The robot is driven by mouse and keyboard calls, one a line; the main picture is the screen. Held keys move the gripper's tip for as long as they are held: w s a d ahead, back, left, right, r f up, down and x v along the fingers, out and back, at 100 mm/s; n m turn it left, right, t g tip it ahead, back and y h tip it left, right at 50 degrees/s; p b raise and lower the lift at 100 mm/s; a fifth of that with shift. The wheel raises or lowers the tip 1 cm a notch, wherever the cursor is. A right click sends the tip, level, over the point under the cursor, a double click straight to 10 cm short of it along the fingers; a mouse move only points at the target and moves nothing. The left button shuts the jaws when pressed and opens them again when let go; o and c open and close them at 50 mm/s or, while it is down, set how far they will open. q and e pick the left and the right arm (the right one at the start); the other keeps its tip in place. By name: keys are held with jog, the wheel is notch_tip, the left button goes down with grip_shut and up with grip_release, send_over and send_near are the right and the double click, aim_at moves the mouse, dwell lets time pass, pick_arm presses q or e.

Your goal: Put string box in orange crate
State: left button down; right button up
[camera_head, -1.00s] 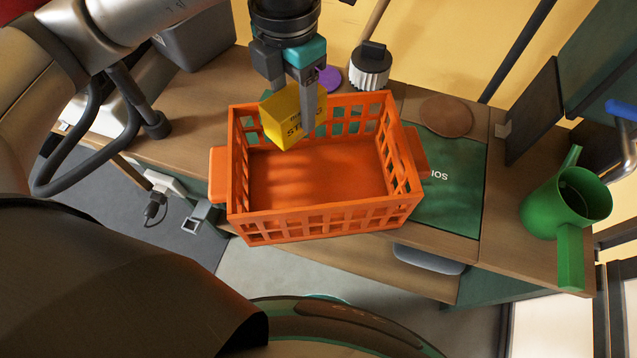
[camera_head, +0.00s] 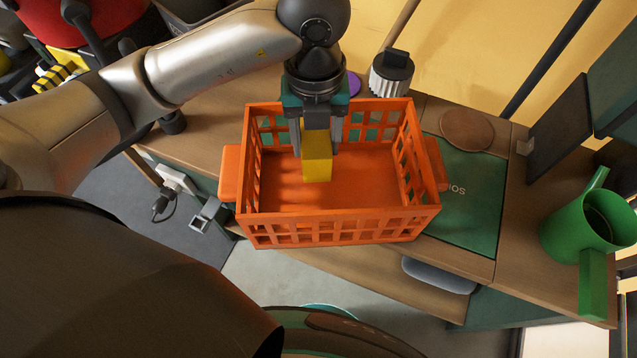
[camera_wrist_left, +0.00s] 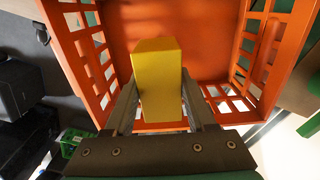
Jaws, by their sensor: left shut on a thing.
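The orange crate (camera_head: 340,226) stands on the wooden bench, with lattice walls and an open top. My left gripper (camera_head: 318,150) points down into the crate near its back wall and is shut on the yellow string box (camera_head: 317,166). The box is held between the two fingers, inside the crate's outline. I cannot tell whether it touches the crate floor. In the left wrist view the string box (camera_wrist_left: 158,80) sits between the fingers, with the crate's orange floor (camera_wrist_left: 205,40) beyond it. My right gripper is not in view.
A green watering can (camera_head: 575,235) stands at the right of the bench. A green mat (camera_head: 460,205) and a brown round disc (camera_head: 467,130) lie right of the crate. A grey-topped ribbed object (camera_head: 391,73) stands behind it.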

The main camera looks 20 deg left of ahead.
pick_arm(q)
notch_tip(320, 180, down, 9)
jog(key=shift+r+b, duration=0.15)
jog(key=shift+b, duration=0.6)
jog(key=shift+f+b, duration=0.45)
jog(key=shift+f, duration=1.45)
jog(key=shift+f, duration=0.2)
jog(key=shift+c, duration=1.1)
grip_release()
jog(key=shift+r, duration=0.15)
